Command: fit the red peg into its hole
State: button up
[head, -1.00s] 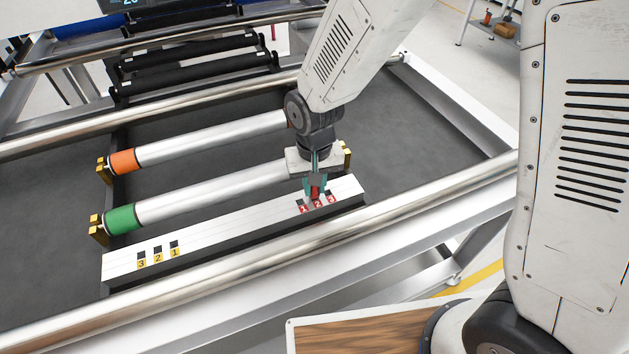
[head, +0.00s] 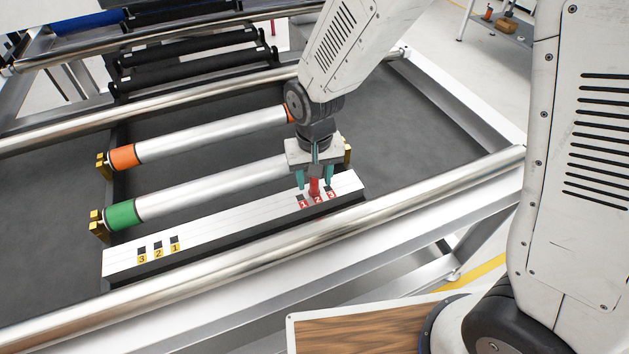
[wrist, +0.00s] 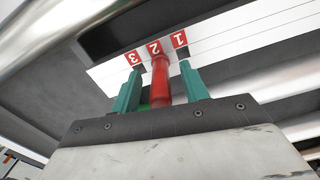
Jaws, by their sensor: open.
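The red peg (head: 314,187) stands upright at the hole of the red label 2 on the white board (head: 218,223). In the wrist view the red peg (wrist: 161,82) stands between my two teal fingers, with a gap on each side. My gripper (head: 314,180) is open around the peg, just above the board. The fingers also show in the wrist view (wrist: 160,85). Red labels 1 and 3 (head: 331,195) have dark square holes beside them. How deep the peg sits in its hole is hidden.
Yellow labels 3, 2 and 1 with dark square holes (head: 158,249) are at the board's left end. Behind the board lie a roller with a green end (head: 122,217) and one with an orange end (head: 124,158). A metal rail (head: 230,269) runs along the front.

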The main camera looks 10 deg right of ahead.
notch_tip(320, 180, up, 6)
jog(key=shift+f, duration=0.1)
dwell(0.5)
jog(key=s+d+r+m+t, duration=0.1)
jog(key=s+d+r, duration=1.6)
jog(key=s+d, duration=0.2)
jog(key=shift+s+d+r, duration=0.15)
jog(key=shift+d+r, duration=0.15)
jog(key=shift+d, duration=0.6)
jog(key=shift+c, duration=1)
jog(key=shift+d, duration=0.15)
